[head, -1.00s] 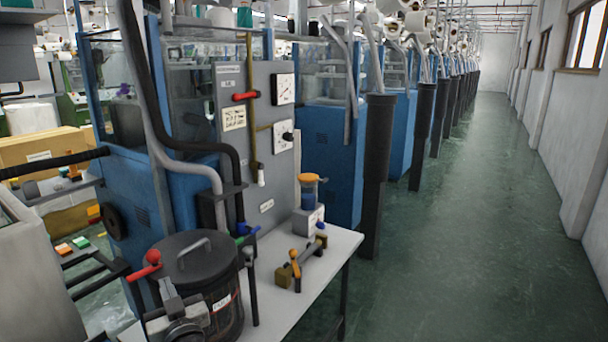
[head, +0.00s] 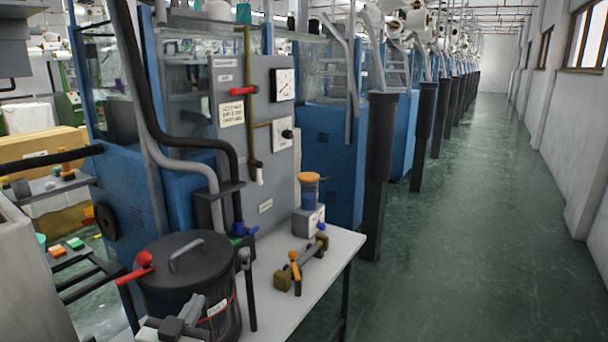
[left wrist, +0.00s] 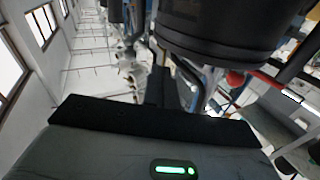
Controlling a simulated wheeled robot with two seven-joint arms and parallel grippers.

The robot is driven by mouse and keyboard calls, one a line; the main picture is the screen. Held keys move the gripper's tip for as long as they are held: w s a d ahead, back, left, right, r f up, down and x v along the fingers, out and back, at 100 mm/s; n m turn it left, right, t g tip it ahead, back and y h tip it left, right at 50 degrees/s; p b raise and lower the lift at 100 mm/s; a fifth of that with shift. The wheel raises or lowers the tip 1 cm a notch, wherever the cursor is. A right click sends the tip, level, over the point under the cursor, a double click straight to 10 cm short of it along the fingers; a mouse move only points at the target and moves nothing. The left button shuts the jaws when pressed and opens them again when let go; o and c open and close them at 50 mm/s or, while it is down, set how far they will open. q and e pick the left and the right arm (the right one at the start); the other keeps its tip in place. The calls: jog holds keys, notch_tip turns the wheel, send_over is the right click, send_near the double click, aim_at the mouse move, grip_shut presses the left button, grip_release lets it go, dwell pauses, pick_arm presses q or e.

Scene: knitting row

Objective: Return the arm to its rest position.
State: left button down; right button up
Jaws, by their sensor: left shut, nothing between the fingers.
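My left gripper (head: 186,326) shows at the bottom of the head view, in front of the black lidded pot (head: 158,293). It is shut and empty, with its lower part cut off by the picture edge. In the left wrist view its dark fingers (left wrist: 157,88) are together, and the round dark pot (left wrist: 215,35) fills the top. I cannot tell the exact gap between gripper and pot. My right gripper is not in view.
The pot stands on a pale bench (head: 325,258) with a brass-ended valve fitting (head: 297,270) and an orange-topped device (head: 309,190). A red lever (head: 137,268) sits left of the pot. A grey gauge panel (head: 262,187) rises behind. The green aisle floor (head: 470,230) is clear.

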pick_arm(q)
jog(key=s+d+f+m+g+h, duration=0.1)
jog(key=s+d+f+g, duration=0.25)
jog(key=s, duration=0.35)
jog(key=s+d+f+m+g+h, duration=0.1)
jog(key=s+d+f+m+g, duration=0.1)
jog(key=s+f+g, duration=0.4)
jog(key=s+a+f+n+g+y, duration=0.1)
jog(key=s+a+n+g+y, duration=0.15)
jog(key=s, duration=0.65)
jog(key=s+a+n+g+y, duration=0.1)
jog(key=s+a+g, duration=0.15)
jog(key=s, duration=0.65)
jog(key=w+d+f+t+h, duration=0.2)
jog(key=w+d+f+t, duration=0.3)
jog(key=w+f+t, duration=0.1)
jog(key=shift+d+f+t, duration=0.25)
jog(key=shift+f+t, duration=0.05)
jog(key=shift+t, duration=0.05)
jog(key=shift+m, duration=0.25)
